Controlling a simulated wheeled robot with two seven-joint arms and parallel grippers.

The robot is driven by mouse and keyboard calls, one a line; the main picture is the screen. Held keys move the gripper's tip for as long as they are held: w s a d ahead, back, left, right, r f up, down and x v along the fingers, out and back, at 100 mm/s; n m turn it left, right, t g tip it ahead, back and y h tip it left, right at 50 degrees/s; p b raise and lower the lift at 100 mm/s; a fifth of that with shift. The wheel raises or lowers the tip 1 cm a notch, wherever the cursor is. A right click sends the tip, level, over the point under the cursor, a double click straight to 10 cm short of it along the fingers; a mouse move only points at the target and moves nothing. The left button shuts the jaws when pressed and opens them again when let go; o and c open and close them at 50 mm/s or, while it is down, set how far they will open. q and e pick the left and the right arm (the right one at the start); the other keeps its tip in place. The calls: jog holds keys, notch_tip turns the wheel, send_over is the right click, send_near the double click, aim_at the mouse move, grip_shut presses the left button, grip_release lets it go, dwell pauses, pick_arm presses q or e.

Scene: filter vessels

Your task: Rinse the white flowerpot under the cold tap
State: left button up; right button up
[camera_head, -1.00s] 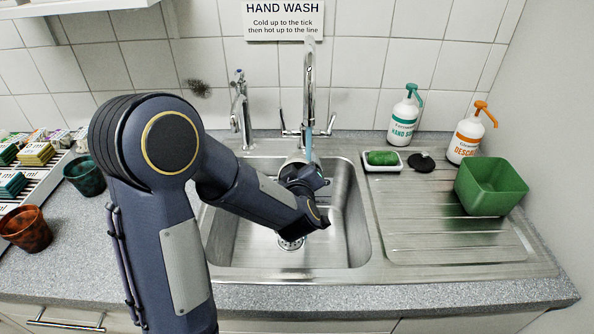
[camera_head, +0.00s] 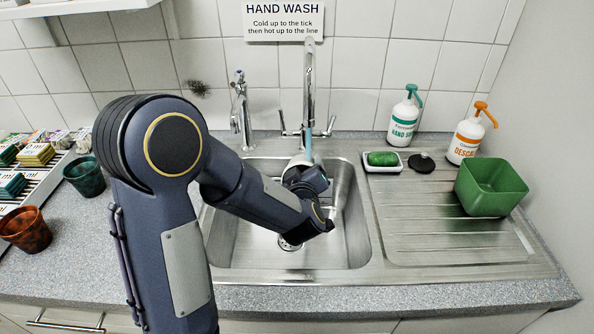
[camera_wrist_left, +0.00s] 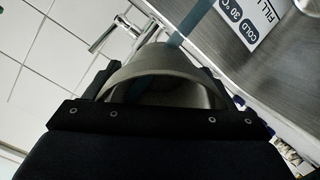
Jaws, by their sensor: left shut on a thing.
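My left gripper (camera_head: 306,178) is over the sink and shut on the white flowerpot (camera_head: 299,162), which is mostly hidden behind it in the head view. In the left wrist view the pot (camera_wrist_left: 165,72) is pale grey-white, held between the dark fingers, with its open mouth showing. A bluish stream of water (camera_head: 309,143) falls from the tall mixer tap (camera_head: 309,85). The stream (camera_wrist_left: 192,24) reaches the pot's mouth in the wrist view. The tap has two side levers; I cannot tell which is cold. My right gripper is not in view.
The steel sink (camera_head: 355,225) surrounds the gripper. A second tap (camera_head: 240,112) stands to its left. Dark green (camera_head: 84,177) and brown (camera_head: 25,229) pots stand at left.

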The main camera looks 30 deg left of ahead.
pick_arm(q)
jog(key=s+d, duration=0.1)
jog(key=s, duration=0.6)
jog(key=shift+s+d, duration=0.2)
jog(key=shift+s, duration=0.05)
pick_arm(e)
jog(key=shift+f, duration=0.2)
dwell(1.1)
pick_arm(q)
jog(key=s+d+r+p, duration=0.1)
jog(key=s+r+p, duration=0.2)
jog(key=s+r, duration=0.1)
jog(key=shift+s+p, duration=0.3)
jog(key=shift+s, duration=0.15)
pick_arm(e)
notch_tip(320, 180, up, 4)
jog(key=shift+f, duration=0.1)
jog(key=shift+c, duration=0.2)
